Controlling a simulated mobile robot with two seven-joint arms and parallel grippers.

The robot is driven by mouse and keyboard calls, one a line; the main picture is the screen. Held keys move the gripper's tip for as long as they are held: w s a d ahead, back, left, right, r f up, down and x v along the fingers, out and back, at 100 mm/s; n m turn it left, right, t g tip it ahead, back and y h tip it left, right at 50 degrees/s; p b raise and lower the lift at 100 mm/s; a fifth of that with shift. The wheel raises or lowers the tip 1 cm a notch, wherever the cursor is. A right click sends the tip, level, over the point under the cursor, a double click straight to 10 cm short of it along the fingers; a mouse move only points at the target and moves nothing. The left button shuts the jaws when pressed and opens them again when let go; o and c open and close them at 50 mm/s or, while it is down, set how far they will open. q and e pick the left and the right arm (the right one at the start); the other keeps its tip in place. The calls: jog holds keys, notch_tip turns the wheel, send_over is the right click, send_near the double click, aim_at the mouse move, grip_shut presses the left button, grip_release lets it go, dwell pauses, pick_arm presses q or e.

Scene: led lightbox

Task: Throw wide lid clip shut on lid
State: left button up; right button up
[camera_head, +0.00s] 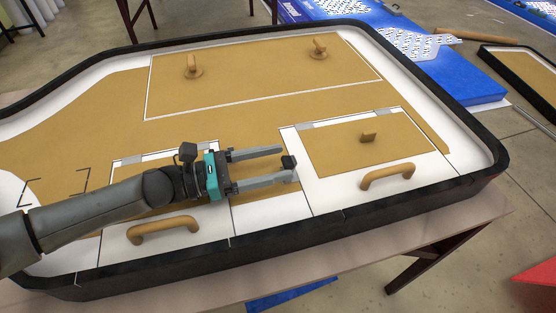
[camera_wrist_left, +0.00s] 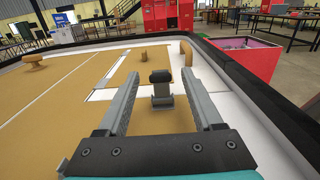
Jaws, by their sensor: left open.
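In the left wrist view the clip (camera_wrist_left: 161,88) is upright, with a grey lower part, and appears between my fingertips. My left gripper (camera_head: 285,158) is open and comes in from the left, its two grey fingers on either side of the clip; contact cannot be told. A wide tan lid (camera_head: 255,75) with two wooden knobs lies at the back. A smaller tan lid (camera_head: 340,150) with one knob lies right of the gripper. My left arm partly covers another panel at the front left. My right gripper is not in view.
Wooden handles arch up at the front left (camera_head: 163,229) and front right (camera_head: 387,176). A raised black rim (camera_head: 350,218) surrounds the board. A blue case (camera_head: 450,72) stands behind at the right. The tan surface around the wide lid is clear.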

pick_arm(q)
jog(key=shift+w+d, duration=0.2)
jog(key=shift+d, duration=0.4)
grip_shut()
